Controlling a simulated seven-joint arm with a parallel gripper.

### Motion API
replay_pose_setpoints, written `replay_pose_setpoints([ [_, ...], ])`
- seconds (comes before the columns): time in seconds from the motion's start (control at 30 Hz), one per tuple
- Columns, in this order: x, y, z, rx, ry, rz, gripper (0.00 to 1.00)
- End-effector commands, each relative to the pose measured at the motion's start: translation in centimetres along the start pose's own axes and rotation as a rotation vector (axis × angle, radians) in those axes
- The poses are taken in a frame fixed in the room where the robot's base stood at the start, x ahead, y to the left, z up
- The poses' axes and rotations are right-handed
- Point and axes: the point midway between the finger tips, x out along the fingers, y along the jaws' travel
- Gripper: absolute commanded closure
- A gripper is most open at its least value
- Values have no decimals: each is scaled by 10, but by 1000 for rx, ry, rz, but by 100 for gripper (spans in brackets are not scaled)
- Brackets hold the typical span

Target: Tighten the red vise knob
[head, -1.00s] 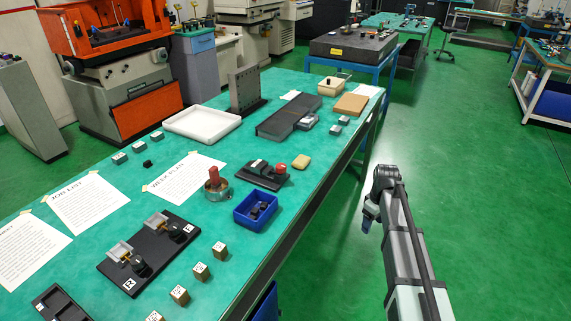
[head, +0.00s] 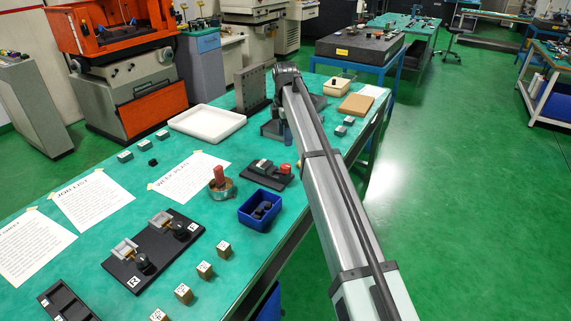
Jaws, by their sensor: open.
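The red vise knob (head: 285,169) is at the right end of a small black vise (head: 262,180) with a light grey block between its jaws, on the green bench. The arm passes just to the right of the knob. My gripper (head: 288,138) is open, pointing down above the bench, beyond the vise in the picture and apart from the knob. Its fingers are small and partly hidden by the arm.
A round tin with a red-handled tool (head: 219,176) and a blue bin (head: 260,211) stand near the vise. A white tray (head: 207,122) and a grey angle plate (head: 252,90) are behind.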

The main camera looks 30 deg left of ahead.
Motion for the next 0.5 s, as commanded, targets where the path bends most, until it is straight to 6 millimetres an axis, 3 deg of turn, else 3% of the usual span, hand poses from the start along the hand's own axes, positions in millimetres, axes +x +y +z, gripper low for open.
replay_pose_setpoints([
  [0.5, 89, -1, 1, 4, 0, -1, 32],
])
